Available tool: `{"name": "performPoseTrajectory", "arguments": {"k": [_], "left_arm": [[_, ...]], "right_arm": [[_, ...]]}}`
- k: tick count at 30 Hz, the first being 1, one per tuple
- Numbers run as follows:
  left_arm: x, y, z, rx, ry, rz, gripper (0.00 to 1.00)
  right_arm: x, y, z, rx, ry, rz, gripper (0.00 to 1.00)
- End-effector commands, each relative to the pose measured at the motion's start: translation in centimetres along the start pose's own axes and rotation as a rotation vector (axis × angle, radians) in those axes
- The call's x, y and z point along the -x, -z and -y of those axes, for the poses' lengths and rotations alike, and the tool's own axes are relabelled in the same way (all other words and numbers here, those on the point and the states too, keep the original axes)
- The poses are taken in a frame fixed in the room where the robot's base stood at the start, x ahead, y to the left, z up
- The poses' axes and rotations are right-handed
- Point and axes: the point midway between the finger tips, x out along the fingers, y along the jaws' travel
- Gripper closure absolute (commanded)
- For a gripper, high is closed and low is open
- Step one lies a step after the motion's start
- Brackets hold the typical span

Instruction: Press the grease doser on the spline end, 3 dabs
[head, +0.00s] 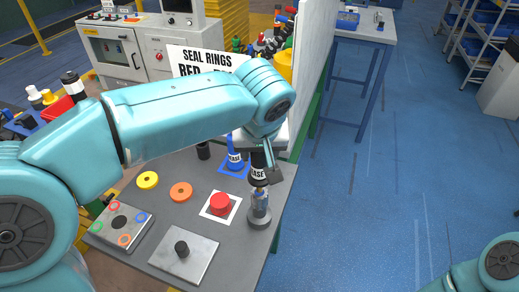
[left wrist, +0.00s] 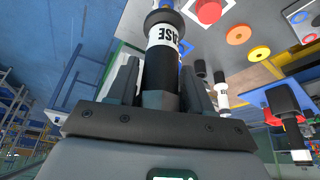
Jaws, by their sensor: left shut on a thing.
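My left gripper (head: 266,160) is shut on the grease doser (head: 258,174), a black cylinder with a white band lettered in black. The doser is upright, nozzle down, directly above the spline end (head: 261,196), a grey upright shaft on a round grey base. The doser's lower end is at the shaft's top; I cannot tell whether they touch. In the left wrist view the doser (left wrist: 161,58) stands between the two dark fingers, and the shaft is not clearly visible. No grease dabs can be made out. My right gripper is out of view.
A red round piece (head: 220,203) on a white square lies left of the shaft. Yellow (head: 148,180) and orange (head: 181,192) rings, a ring plate (head: 103,232) and a pegged plate (head: 202,254) lie left. The bench's right edge is close.

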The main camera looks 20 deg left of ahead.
Motion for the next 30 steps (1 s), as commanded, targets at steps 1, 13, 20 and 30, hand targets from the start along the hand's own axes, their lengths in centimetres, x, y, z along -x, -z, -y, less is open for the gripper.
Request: {"name": "performPoseTrajectory", "arguments": {"k": [1, 13, 20, 30], "left_arm": [[-0.1, 0.0, 0.0, 0.0, 0.0, -0.001, 0.76], [-0.7, -0.3, 0.0, 0.0, 0.0, -0.001, 0.76], [-1.0, -0.4, 0.0, 0.0, 0.0, 0.0, 0.76], [-1.5, -0.6, 0.0, 0.0, 0.0, 0.0, 0.76]], "right_arm": [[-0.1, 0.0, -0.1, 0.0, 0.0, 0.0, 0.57], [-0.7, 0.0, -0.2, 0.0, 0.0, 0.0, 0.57], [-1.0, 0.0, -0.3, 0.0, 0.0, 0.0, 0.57], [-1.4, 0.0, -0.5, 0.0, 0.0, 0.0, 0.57]]}}
